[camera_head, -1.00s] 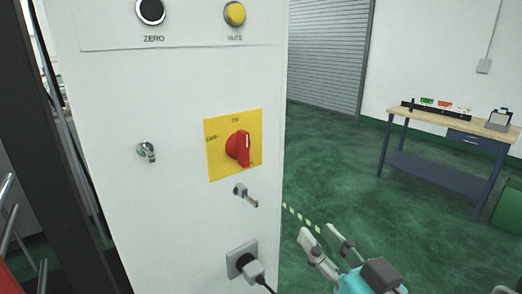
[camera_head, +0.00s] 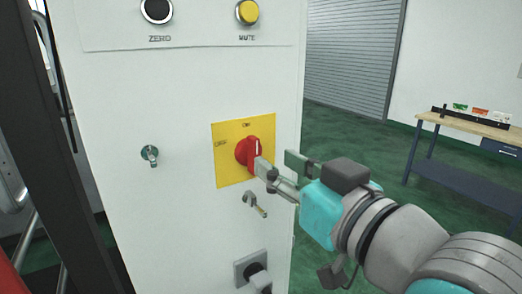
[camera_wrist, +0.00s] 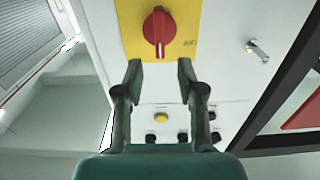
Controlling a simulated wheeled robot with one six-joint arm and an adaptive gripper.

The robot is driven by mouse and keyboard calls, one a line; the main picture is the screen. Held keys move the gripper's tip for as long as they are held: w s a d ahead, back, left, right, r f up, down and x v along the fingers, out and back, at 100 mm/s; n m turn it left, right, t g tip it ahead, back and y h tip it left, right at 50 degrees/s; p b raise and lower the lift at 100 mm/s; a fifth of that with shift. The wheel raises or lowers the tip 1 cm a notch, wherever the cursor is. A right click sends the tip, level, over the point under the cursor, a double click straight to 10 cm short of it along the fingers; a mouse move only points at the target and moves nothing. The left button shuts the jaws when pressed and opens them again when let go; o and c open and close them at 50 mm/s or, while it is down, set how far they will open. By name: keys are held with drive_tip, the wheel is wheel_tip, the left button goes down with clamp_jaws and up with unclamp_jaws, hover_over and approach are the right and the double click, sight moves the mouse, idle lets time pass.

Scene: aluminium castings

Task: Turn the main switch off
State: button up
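The main switch is a red rotary knob (camera_head: 247,152) on a yellow plate (camera_head: 228,172) on the white cabinet front. Its grip stands upright, in line with the top label. A second label, apparently OFF, is at the plate's left. In the wrist view the knob (camera_wrist: 159,30) lies ahead, centred between the fingers, with its white line pointing down towards me. My gripper (camera_head: 279,165) is open and empty, just right of the knob. In the wrist view the open fingertips (camera_wrist: 160,70) are short of the knob. Contact is not visible.
A small key-like fitting (camera_head: 256,203) sticks out just below the plate, near my gripper. A plug in a socket (camera_head: 252,272) is lower down. Another small fitting (camera_head: 149,155) is left. A black ZERO button (camera_head: 157,10) and yellow MUTE button (camera_head: 247,12) are above.

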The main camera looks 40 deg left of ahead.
sight(257, 149)
drive_tip(key=shift+x, duration=3)
clamp_jaws()
